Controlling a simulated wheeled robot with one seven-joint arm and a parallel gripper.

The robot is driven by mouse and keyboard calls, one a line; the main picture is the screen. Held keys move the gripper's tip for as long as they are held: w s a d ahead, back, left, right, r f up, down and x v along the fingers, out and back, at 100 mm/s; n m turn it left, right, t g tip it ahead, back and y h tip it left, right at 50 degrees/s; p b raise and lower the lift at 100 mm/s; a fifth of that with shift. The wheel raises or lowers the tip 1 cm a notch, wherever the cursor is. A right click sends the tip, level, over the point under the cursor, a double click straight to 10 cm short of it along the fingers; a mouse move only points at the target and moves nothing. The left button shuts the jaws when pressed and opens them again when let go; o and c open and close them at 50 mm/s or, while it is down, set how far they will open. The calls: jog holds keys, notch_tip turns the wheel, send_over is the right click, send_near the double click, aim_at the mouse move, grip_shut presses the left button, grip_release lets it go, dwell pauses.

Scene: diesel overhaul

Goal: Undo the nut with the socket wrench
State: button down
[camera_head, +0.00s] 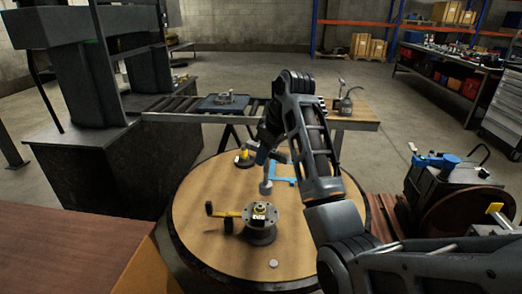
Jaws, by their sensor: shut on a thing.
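A dark round flanged part (262,236) stands on the round wooden table (205,185), with a pale, nut-like fitting (260,209) on its top. My gripper (266,157) is above the table, behind that part. It is shut on what looks like the socket wrench (267,187), a grey tool with its wide end hanging down. The wrench's end appears apart from the fitting, farther back. The fingers are small and partly hidden by my arm.
A blue frame-like item (285,180), a small yellow-topped piece (244,160) and a small disc (273,263) are on the table. A black press (90,120) stands at left.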

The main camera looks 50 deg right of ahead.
jog(key=shift+s+a, duration=0.25)
jog(key=shift+s, duration=0.6)
jog(key=shift+s+d+r, duration=0.15)
jog(key=shift+d, duration=0.05)
jog(key=shift+s+a, duration=0.1)
jog(key=shift+s, duration=0.25)
jog(key=shift+s+a, duration=0.4)
jog(key=shift+s, duration=0.1)
